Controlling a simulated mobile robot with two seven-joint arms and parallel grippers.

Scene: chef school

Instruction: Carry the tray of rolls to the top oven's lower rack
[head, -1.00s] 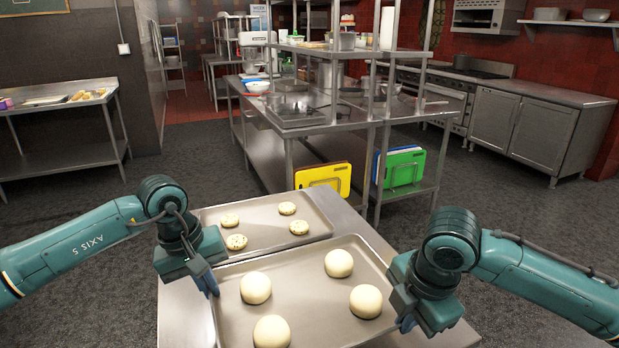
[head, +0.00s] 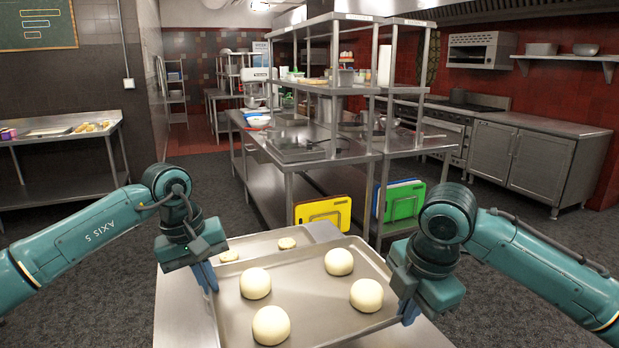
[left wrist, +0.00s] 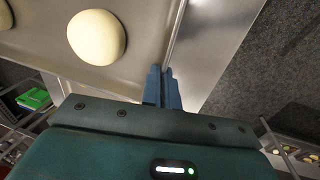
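The tray of rolls (head: 305,285) is a grey metal sheet pan with several pale round rolls (head: 338,262) on it. It is in front of me and looks level, raised above the steel table. My left gripper (head: 208,278) is shut on its left rim. In the left wrist view the fingers (left wrist: 163,88) pinch the rim beside a roll (left wrist: 96,37). My right gripper (head: 408,308) is at the right rim and looks shut on it, though its fingertips are partly hidden. I cannot make out the top oven in these views.
A second tray (head: 262,240) with cookies lies behind, partly covered by the raised tray. The steel table (head: 180,310) is below. A steel work island (head: 265,165) with yellow and green boards stands ahead. Dark floor is free left and right of it.

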